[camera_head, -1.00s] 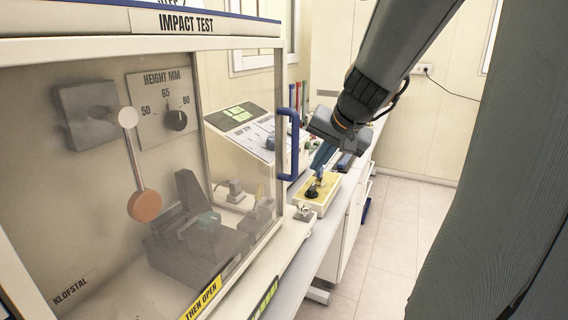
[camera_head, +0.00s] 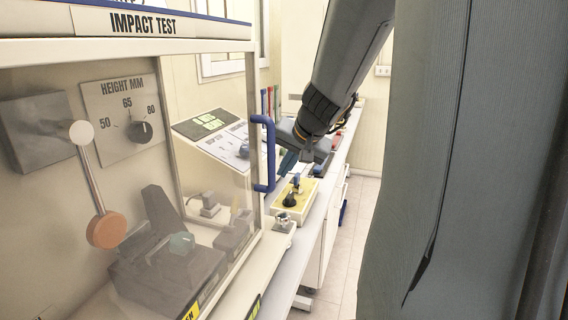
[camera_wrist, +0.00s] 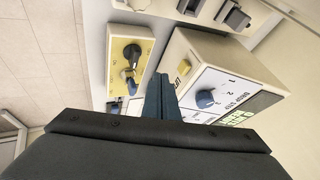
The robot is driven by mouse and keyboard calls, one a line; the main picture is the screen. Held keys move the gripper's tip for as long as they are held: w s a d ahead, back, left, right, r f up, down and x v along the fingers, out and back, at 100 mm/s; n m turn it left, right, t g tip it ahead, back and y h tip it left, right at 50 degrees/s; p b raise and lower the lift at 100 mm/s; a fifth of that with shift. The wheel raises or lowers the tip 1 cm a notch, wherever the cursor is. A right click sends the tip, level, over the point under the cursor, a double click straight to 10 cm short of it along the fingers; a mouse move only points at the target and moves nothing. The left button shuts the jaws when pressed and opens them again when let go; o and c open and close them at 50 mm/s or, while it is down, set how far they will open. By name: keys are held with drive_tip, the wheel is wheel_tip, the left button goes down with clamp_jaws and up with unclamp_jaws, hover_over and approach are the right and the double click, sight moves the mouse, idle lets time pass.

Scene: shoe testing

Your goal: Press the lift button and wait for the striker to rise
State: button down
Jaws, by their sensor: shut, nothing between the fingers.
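The lift button, a small yellow button marked LIFT (camera_wrist: 184,67), is on a white control box (camera_wrist: 217,72) in the wrist view. My gripper (camera_wrist: 160,82) is shut and empty, its blue fingers just left of that box and apart from the button. In the head view my gripper (camera_head: 287,161) is beyond the blue door handle, above the counter. The striker, an orange disc (camera_head: 106,230) on a tilted rod, hangs inside the impact test cabinet (camera_head: 180,24), seen through its clear front.
A yellow-topped box (camera_head: 303,187) with a black knob stands below my gripper. The blue door handle (camera_head: 270,153) juts out close by. A sloped panel (camera_head: 213,138) stands behind it. Floor on the right of the counter is clear.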

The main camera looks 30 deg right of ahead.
drive_tip(key=x, duration=0.5)
drive_tip(key=shift+a+f+b, duration=0.1)
drive_tip(key=shift+f+b, duration=0.1)
drive_tip(key=shift+b, duration=0.1)
drive_tip(key=shift+w+a+p, duration=0.5)
drive_tip(key=shift+w+a, duration=0.1)
drive_tip(key=shift+w, duration=0.25)
drive_tip(key=shift+w+a+p, duration=0.5)
drive_tip(key=shift+w+a, duration=0.1)
drive_tip(key=shift+w, duration=0.25)
